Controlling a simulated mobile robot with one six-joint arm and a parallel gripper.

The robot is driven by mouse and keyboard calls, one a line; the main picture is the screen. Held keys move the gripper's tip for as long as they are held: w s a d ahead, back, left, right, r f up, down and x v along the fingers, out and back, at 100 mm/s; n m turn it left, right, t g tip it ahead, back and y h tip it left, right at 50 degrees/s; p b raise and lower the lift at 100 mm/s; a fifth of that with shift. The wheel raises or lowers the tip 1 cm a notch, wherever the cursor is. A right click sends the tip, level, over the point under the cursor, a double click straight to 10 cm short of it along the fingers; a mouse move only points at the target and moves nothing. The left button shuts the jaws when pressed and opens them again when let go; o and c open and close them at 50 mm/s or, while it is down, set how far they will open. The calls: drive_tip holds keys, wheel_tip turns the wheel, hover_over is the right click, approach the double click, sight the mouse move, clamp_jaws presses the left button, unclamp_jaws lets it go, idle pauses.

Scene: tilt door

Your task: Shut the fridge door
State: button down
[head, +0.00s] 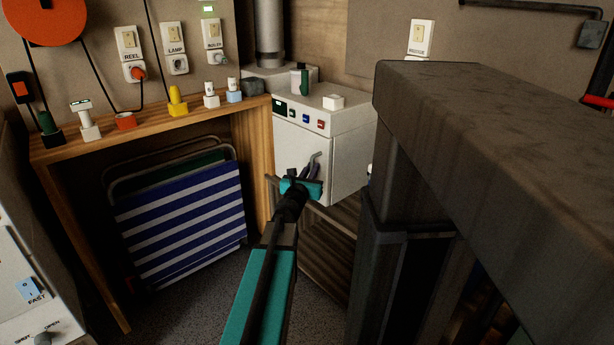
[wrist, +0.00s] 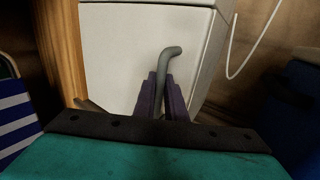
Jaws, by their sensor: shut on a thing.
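The small white fridge (head: 350,150) stands on a low wooden stand at the back, with its door (head: 300,150) facing me. In the wrist view the white door (wrist: 120,50) fills the top middle and looks close to flush with the body; I see no clear gap. A bent grey handle (wrist: 170,52) sticks out from the door. My gripper (head: 311,171) reaches to the handle. Its two purple fingers (wrist: 162,80) are shut on the handle from either side. The fingers hide the lower part of the handle.
A wooden workbench (head: 150,117) with several coloured plugs stands left, a striped folded chair (head: 185,225) beneath it. A large dark bench (head: 500,130) blocks the right. Small items sit on the fridge top. A white cable (wrist: 250,60) hangs right of the fridge.

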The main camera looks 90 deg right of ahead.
drive_tip(key=c, duration=2)
unclamp_jaws()
drive_tip(key=shift+w+a, duration=0.1)
drive_tip(key=shift+a, duration=0.1)
drive_tip(key=p+v, duration=0.7)
drive_tip(key=v, duration=0.1)
drive_tip(key=shift+r, duration=0.1)
drive_tip(key=p, duration=0.3)
drive_tip(key=shift+a, duration=0.15)
drive_tip(key=p, duration=0.4)
drive_tip(key=shift+a, duration=0.25)
drive_tip(key=p+v, duration=0.1)
drive_tip(key=p, duration=0.6)
drive_tip(key=shift+w+a, duration=0.2)
drive_tip(key=shift+a, duration=0.15)
